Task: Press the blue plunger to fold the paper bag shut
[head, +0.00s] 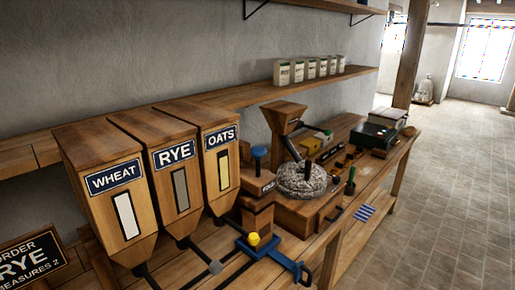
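The blue plunger (259,152) stands upright, its round blue top raised above a wooden press (258,212) marked with a dark label that seems to read FOLD. The press stands right of the oats bin, on the wooden bench. I cannot make out a paper bag in the press; its inside is hidden from this angle. Several small pale packets with green labels (297,72) stand in a row on the wall shelf. Neither of my grippers is in view.
Wheat (113,178), rye (174,155) and oats (219,137) bins stand left of the press. A millstone (302,180) stands to the right.

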